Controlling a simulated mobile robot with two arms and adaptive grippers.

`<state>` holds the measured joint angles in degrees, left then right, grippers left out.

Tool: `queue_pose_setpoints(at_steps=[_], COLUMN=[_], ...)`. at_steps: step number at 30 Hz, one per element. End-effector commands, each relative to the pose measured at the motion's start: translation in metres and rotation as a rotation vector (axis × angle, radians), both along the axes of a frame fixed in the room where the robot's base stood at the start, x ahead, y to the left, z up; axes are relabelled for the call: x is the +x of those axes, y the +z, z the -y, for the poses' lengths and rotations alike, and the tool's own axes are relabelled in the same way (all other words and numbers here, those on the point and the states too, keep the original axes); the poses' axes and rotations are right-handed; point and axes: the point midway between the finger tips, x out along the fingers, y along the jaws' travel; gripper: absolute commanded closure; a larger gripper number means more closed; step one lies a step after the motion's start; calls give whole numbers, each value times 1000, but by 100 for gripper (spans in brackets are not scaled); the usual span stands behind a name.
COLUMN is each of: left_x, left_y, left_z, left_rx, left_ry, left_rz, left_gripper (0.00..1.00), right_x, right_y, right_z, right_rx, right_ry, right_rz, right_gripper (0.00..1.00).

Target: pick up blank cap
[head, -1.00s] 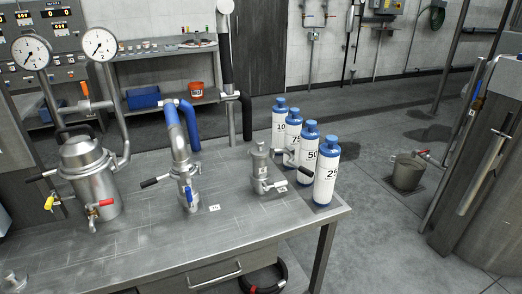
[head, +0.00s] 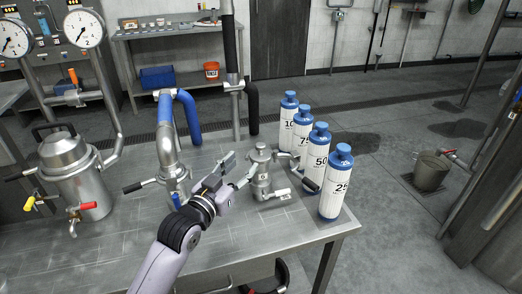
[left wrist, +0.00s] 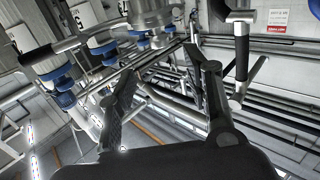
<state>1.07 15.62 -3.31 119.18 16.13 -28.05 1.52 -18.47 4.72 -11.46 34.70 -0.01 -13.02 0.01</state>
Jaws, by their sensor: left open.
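A short steel fitting (head: 262,180) stands upright on the metal bench, with a narrow steel top (head: 261,151) and a dark-handled lever at its right. I cannot tell for certain which part is the blank cap; it may be this top. My left gripper (head: 238,169) is open and empty, just left of the fitting, its fingers pointing toward it. In the left wrist view the open fingers (left wrist: 165,80) show with nothing between them, and a steel part (left wrist: 151,14) shows at the top edge. My right gripper is in neither view.
A pipe valve with a blue hose (head: 187,118) stands left of the gripper. Several white bottles with blue caps (head: 336,184) stand close at the right. A steel jacketed vessel (head: 72,168) stands at the far left. The bench front (head: 260,232) is clear.

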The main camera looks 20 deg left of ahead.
Motion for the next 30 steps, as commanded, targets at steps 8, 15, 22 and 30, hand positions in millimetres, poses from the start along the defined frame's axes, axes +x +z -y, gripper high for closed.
queue_pose_setpoints(at_steps=[8,15,22,30], left_x=[48,65,97,105], left_y=[1,2,3,2], left_z=[9,13,19,21], left_rx=[0,-1,0,0], left_ry=[1,0,0,0], left_rz=[-1,-2,-3,-2], left_gripper=[54,54,54,54], right_x=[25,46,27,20], right_y=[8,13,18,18], right_z=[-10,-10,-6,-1], right_rx=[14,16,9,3], right_ry=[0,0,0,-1], right_rz=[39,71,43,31], right_gripper=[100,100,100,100])
